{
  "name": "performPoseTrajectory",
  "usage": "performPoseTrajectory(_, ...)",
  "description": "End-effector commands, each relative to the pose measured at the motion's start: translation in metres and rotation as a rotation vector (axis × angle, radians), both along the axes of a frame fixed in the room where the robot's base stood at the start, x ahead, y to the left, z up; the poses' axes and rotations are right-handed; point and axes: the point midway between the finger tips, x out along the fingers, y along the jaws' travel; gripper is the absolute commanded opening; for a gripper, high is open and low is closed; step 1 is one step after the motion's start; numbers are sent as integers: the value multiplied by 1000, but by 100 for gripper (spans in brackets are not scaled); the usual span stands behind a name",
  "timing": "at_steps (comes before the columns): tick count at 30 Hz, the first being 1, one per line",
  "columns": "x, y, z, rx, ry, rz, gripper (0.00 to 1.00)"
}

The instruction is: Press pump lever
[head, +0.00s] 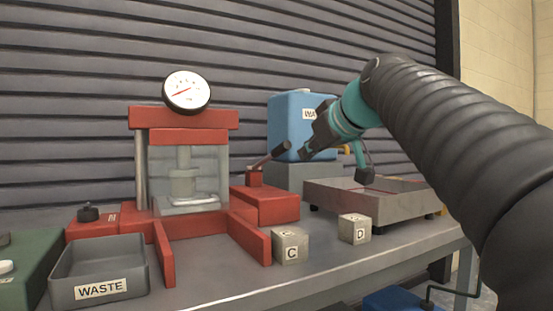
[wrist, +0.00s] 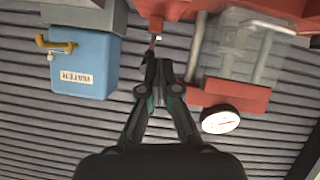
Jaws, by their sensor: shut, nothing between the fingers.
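The pump lever (head: 270,157) has a dark grip and rises at a slant, up to the right, from the red pump block (head: 265,204) of the press. My gripper (head: 304,154) is shut and empty, close to the right of the lever's grip in the head view. In the wrist view my gripper (wrist: 158,92) has its fingers together, with the lever (wrist: 151,57) just beyond the tips. I cannot tell whether they touch. The red press (head: 185,117) has a clear guard and a round gauge (head: 187,91), also seen in the wrist view (wrist: 220,119).
A blue water container (head: 287,128) stands behind the gripper, also in the wrist view (wrist: 84,59). A grey tray (head: 350,205) stands right. Cubes C (head: 290,246) and D (head: 355,229) sit in front. A waste bin (head: 100,288) is at left.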

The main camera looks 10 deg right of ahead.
Motion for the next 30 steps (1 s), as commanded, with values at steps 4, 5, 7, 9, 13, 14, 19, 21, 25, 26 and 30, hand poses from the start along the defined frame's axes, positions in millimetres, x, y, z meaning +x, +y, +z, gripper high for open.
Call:
performPoseTrajectory(4,0,0,0,0,0,0,0)
performPoseTrajectory(5,0,0,0,0,0,0,0)
performPoseTrajectory(7,0,0,0,0,0,0,0)
performPoseTrajectory(9,0,0,0,0,0,0,0)
performPoseTrajectory(13,0,0,0,0,0,0,0)
performPoseTrajectory(14,0,0,0,0,0,0,0)
performPoseTrajectory(19,1,2,6,0,2,5,0)
performPoseTrajectory(21,9,5,9,2,17,12,0)
performPoseTrajectory(25,34,12,31,-1,32,31,0)
performPoseTrajectory(26,41,14,39,-6,32,36,0)
performPoseTrajectory(30,69,23,81,-36,47,58,0)
